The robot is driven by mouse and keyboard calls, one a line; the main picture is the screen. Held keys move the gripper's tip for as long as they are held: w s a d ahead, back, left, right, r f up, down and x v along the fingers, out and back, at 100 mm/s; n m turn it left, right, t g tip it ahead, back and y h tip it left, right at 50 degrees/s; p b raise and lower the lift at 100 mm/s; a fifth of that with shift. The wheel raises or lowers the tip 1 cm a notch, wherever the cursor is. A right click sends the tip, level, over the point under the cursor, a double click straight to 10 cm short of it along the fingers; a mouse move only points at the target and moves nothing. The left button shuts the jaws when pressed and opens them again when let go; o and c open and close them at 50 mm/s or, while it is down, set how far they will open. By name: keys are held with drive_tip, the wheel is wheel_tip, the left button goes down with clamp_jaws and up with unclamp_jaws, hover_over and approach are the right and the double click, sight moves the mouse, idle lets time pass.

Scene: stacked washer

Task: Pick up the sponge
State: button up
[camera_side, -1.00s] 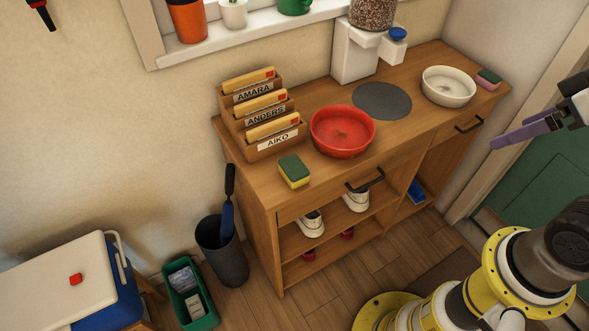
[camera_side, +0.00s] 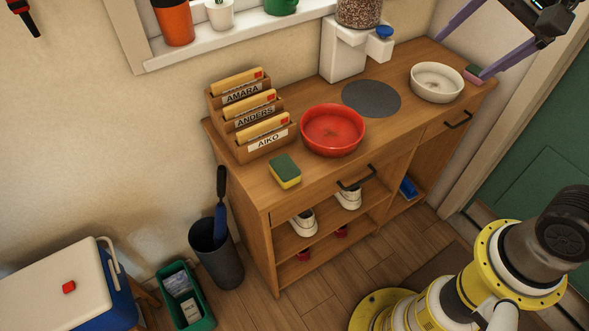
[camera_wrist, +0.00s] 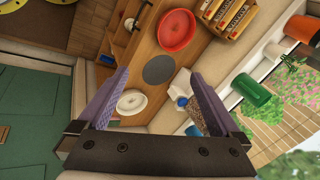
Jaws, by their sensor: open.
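A green-and-yellow sponge (camera_side: 285,171) lies on the wooden cabinet top near its front left, in front of the letter rack. A second, pink-and-green sponge (camera_side: 473,73) lies at the right end of the top, beside the white bowl (camera_side: 437,82). My gripper (camera_side: 460,57) is open and empty, its two purple fingers spread above the right end of the cabinet. One finger shows close to the pink sponge in the side view; I cannot tell the gap. In the wrist view my gripper (camera_wrist: 160,75) frames the white bowl and grey disc; I cannot make out either sponge there.
A red bowl (camera_side: 333,130), a letter rack (camera_side: 250,118), a grey disc (camera_side: 371,98) and a white dispenser (camera_side: 342,50) stand on the cabinet top (camera_side: 310,180). The windowsill (camera_side: 235,35) holds pots. A green door is at the right.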

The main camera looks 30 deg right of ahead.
drive_tip(key=w+a+f+m+g, duration=0.1)
drive_tip(key=w+a+m, duration=0.4)
drive_tip(key=w, duration=0.6)
drive_tip(key=g, duration=0.4)
hover_over(285, 167)
wheel_tip(285, 167, down, 20)
drive_tip(key=f, duration=0.6)
drive_tip(key=shift+w+d+f, duration=0.1)
drive_tip(key=shift+d+f, duration=0.1)
drive_tip(key=shift+d, duration=0.15)
drive_tip(key=shift+a+f, duration=0.15)
drive_tip(key=shift+f, duration=1.45)
drive_tip(key=shift+a+f, duration=0.15)
drive_tip(key=shift+f, duration=1.45)
drive_tip(key=c, duration=1.2)
drive_tip(key=shift+o, duration=0.2)
drive_tip(key=shift+r, duration=0.55)
wheel_tip(285, 167, up, 2)
drive_tip(key=shift+r, duration=0.2)
drive_tip(key=s+d+r, duration=0.6)
drive_tip(key=s+r, duration=0.3)
drive_tip(key=s, duration=0.3)
drive_tip(key=shift+s+d+r, duration=0.2)
drive_tip(key=shift+d+r, duration=0.05)
drive_tip(key=shift+r, duration=0.05)
